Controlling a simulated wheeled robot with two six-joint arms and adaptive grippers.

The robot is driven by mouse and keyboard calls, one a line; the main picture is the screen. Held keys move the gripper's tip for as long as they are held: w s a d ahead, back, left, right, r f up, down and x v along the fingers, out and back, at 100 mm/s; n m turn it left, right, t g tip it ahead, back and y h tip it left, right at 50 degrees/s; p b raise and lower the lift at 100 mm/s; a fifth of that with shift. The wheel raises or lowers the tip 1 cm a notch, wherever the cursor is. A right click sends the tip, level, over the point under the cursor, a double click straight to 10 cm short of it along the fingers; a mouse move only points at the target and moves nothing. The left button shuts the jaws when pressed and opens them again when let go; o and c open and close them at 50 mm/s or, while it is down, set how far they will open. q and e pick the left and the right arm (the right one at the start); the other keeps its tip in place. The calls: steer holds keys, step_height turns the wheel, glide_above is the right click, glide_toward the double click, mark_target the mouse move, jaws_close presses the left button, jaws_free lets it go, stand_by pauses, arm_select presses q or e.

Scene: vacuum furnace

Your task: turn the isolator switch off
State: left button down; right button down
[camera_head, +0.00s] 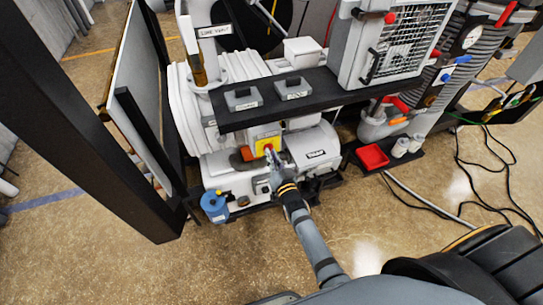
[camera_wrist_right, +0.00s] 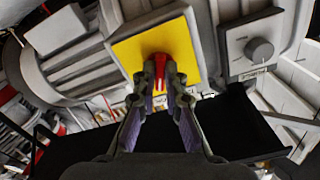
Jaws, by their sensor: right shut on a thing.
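The isolator switch has a yellow plate (camera_wrist_right: 185,45) and a red handle (camera_wrist_right: 159,70). It is mounted on the pale machine and also shows in the head view as a yellow square (camera_head: 266,139). My right gripper (camera_wrist_right: 160,82) reaches straight to the switch, with its two fingers closed around the red handle. In the head view my right gripper (camera_head: 271,157) is at the lower edge of the yellow plate and hides part of the switch. The fingers cover most of the handle, so its exact angle is hard to tell. My left gripper is not in view.
A grey knob (camera_wrist_right: 259,50) on a pale box is right of the plate. A dark shelf (camera_head: 300,95) with two grey boxes overhangs the switch. A blue container (camera_head: 214,206) stands lower left; a red tray (camera_head: 372,157) is at right. The front floor is clear.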

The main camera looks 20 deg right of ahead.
steer(key=n+b, duration=0.2)
steer(key=n, duration=0.8)
steer(key=shift+d+b, duration=0.1)
steer(key=shift+b, duration=0.2)
steer(key=shift+n, duration=0.4)
steer(key=c, duration=1.4)
jaws_free()
steer(key=s, duration=1.2)
steer(key=shift+d, duration=0.2)
